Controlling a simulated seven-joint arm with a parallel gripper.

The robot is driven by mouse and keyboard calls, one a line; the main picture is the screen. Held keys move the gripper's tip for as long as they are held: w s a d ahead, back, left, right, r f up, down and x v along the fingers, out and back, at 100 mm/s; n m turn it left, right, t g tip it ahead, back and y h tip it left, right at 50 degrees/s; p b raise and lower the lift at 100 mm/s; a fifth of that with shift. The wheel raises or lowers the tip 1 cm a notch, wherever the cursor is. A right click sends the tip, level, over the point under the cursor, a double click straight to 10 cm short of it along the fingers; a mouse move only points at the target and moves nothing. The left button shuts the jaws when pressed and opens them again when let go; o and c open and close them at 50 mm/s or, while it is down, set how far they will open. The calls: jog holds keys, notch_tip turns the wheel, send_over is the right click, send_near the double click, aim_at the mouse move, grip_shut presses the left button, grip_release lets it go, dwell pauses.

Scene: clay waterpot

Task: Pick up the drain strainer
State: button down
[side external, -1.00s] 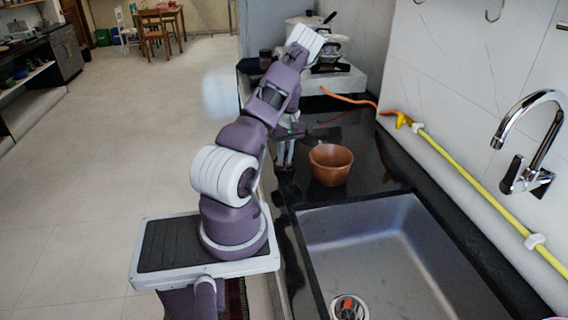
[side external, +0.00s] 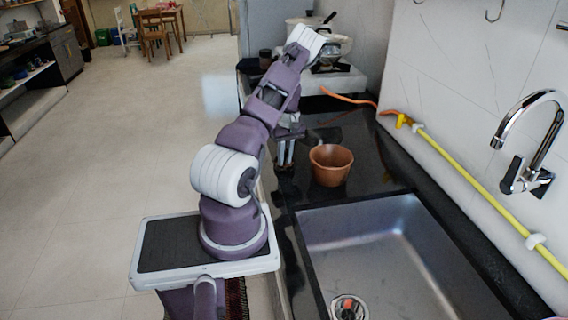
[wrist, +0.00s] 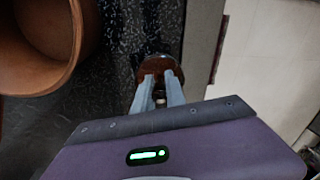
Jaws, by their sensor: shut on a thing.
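My gripper (side external: 286,154) points down over the dark counter, just left of the clay pot. In the wrist view its two pale fingers (wrist: 160,84) are close together, with a narrow gap. They are shut on a small round, dark reddish-brown thing, which looks like the drain strainer (wrist: 154,64). The fingers hide part of it, and I cannot tell whether it still touches the counter. The terracotta pot (side external: 331,165) stands upright to the right in the side view. Its large rim (wrist: 77,35) fills the upper left of the wrist view, apart from the fingers.
The steel sink (side external: 395,245) lies in front of the pot, with a drain (side external: 348,307) in its floor. A chrome faucet (side external: 535,140) and a yellow hose (side external: 465,175) run along the wall. A stove with pots (side external: 325,55) stands behind. The counter's edge is close beside my gripper.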

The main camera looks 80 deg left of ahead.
dwell(0.4)
notch_tip(320, 180, up, 10)
dwell(0.3)
dwell(0.5)
